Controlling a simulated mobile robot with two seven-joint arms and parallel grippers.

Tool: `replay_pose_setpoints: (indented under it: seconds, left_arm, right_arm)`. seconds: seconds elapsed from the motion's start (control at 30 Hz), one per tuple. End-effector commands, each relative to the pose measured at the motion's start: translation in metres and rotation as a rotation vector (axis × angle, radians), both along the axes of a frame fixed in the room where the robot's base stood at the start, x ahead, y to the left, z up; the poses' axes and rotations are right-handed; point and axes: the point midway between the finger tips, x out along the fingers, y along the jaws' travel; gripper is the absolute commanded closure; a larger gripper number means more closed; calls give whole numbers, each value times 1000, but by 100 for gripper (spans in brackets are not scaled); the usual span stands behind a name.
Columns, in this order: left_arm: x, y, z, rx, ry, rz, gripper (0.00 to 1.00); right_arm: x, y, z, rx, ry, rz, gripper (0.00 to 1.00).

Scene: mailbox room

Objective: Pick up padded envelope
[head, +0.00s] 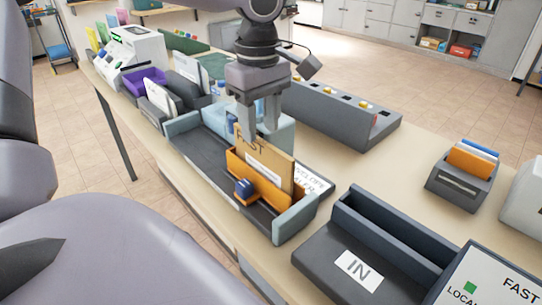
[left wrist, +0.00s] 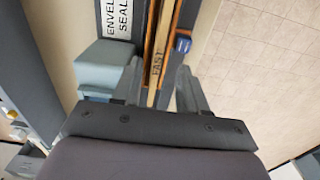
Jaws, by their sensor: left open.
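The tan padded envelope (head: 276,163), marked FAST, stands upright in an orange holder (head: 260,184) on a long grey tray (head: 193,150). My left gripper (head: 257,132) points down at the envelope's top edge, with its fingers spread. In the left wrist view, my left gripper (left wrist: 158,88) is open, with one finger on each side of the envelope's thin edge (left wrist: 158,72). Whether the fingers touch it, I cannot tell. My right gripper is not in view.
A small blue block (head: 244,188) is at the holder's front. A pale blue box (head: 277,132) stands just behind the envelope. A dark IN tray (head: 322,255) lies to the right, and a long grey unit (head: 335,115) stands behind. Tabletop (head: 408,160) is free at right.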

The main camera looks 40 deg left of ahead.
Motion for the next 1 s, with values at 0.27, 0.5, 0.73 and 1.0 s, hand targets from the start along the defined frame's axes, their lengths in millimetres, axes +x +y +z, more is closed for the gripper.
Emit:
replay_pose_setpoints:
  seconds: [0.27,0.5,0.73,1.0]
  left_arm:
    - [4,1,-37,-2,7,3,57]
    - [5,0,-62,-4,2,2,57]
    - [5,1,-62,-4,1,3,61]
    - [5,0,-62,-4,0,3,100]
  right_arm:
    - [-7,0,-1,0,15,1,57]
    - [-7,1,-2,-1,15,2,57]
    - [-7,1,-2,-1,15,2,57]
    - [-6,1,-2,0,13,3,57]
